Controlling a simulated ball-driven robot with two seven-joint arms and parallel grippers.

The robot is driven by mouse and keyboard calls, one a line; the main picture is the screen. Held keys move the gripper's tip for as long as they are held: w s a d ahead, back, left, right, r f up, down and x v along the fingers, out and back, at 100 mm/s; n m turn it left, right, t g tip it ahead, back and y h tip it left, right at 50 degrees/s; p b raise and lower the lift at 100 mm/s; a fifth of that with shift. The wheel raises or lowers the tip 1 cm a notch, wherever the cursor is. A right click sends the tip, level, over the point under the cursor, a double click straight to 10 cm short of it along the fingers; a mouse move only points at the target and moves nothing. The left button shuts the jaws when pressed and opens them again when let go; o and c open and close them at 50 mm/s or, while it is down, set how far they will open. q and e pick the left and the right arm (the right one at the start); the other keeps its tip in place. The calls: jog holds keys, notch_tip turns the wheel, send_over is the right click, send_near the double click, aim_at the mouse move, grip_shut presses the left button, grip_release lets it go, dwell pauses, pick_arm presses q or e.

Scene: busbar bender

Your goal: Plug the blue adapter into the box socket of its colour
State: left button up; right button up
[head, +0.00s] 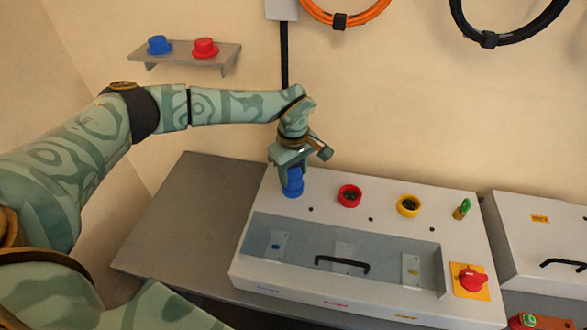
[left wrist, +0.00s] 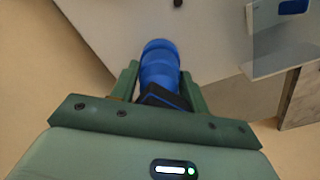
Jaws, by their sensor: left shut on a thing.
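My left gripper (head: 291,166) is shut on the blue adapter (head: 292,183) over the back left of the white box's (head: 325,183) top. The adapter points down and looks about upright in the head view. In the left wrist view the blue adapter (left wrist: 159,68) sticks out between the fingers of the left gripper (left wrist: 158,90). No separate blue socket can be made out; the adapter and gripper cover that spot. I cannot tell whether the adapter's lower end touches the box or sits in a socket. My right gripper is not in view.
To the right on the box are a red socket (head: 349,196), a yellow socket (head: 408,206), a green lever (head: 462,209) and a red knob (head: 472,279). A clear cover with a black handle (head: 342,264) is in front. A shelf (head: 186,54) holds blue and red caps.

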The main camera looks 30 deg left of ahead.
pick_arm(q)
jog(key=shift+s+f, duration=0.1)
jog(key=shift+f, duration=0.15)
jog(key=o, duration=1.3)
jog(key=shift+c, duration=0.2)
notch_tip(320, 180, up, 16)
jog(key=p, duration=0.1)
jog(key=shift+r, duration=0.15)
jog(key=shift+s+d, duration=0.1)
